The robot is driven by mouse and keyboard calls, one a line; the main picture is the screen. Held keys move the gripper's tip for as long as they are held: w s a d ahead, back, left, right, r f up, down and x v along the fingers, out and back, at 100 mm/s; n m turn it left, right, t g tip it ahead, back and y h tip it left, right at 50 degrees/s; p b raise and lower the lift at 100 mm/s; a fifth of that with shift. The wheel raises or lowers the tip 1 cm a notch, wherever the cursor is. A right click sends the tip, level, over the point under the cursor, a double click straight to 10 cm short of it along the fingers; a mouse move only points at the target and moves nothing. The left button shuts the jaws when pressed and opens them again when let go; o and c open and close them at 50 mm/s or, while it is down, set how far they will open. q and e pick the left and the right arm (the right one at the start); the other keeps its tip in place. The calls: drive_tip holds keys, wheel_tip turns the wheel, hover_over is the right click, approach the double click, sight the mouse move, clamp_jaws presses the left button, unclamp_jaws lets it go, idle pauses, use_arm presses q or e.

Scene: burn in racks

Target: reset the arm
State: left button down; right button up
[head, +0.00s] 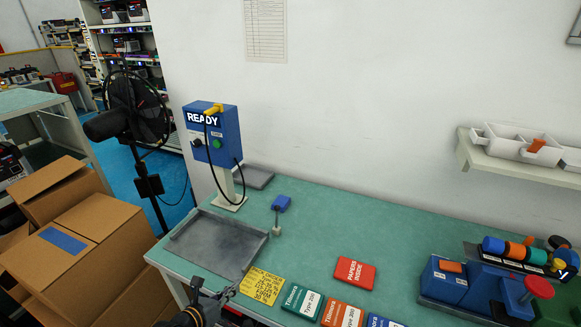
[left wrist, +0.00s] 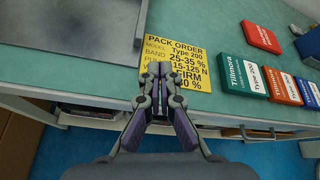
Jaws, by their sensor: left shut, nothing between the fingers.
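My left gripper (head: 214,294) is at the bottom of the head view, by the table's front edge. In the left wrist view its two dark fingers (left wrist: 159,72) have their tips together with nothing between them. The fingertips overlap the yellow pack order card (head: 262,286) in the left wrist view, where the card (left wrist: 178,52) is partly hidden behind them. I cannot tell whether they touch it. My right gripper is not in view.
The green table (head: 320,230) holds a grey tray (head: 218,243), a blue READY box (head: 213,135), a red papers pack (head: 355,272) and several Tillmora packs (head: 302,301). A blue device (head: 470,290) stands at right. Cardboard boxes (head: 80,235) stand left. The table's middle is clear.

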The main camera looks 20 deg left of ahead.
use_arm(q)
wheel_tip(320, 180, up, 10)
drive_tip(key=w+n+t+y, duration=0.2)
drive_tip(key=w+n+t, duration=0.1)
drive_tip(key=n+t, duration=0.3)
drive_tip(key=s+a+r+n+g+y, duration=0.2)
drive_tip(key=a+r+n+y, duration=0.5)
drive_tip(key=n, duration=0.7)
drive_tip(key=s+f+n+g+y, duration=0.2)
drive_tip(key=s+f+n+g, duration=0.55)
drive_tip(key=n, duration=0.35)
drive_tip(key=s+d+f+n+g+h, duration=0.1)
drive_tip(key=s+d+f+g+h, duration=0.25)
drive_tip(key=d, duration=0.25)
drive_tip(key=s+d+f+n+g+h, duration=0.2)
drive_tip(key=s+d+h, duration=0.2)
drive_tip(key=d, duration=0.3)
drive_tip(key=s+a+f+g, duration=0.1)
drive_tip(key=a+f, duration=0.1)
drive_tip(key=f, duration=1.1)
drive_tip(key=s+a+f, duration=0.1)
drive_tip(key=s+f, duration=0.1)
drive_tip(key=f, duration=1.2)
drive_tip(key=s+a+f+g, duration=0.1)
drive_tip(key=s+f, duration=1.3)
drive_tip(key=s, duration=0.3)
drive_tip(key=shift+s+a+f, duration=0.2)
drive_tip(key=shift+s+f, duration=0.2)
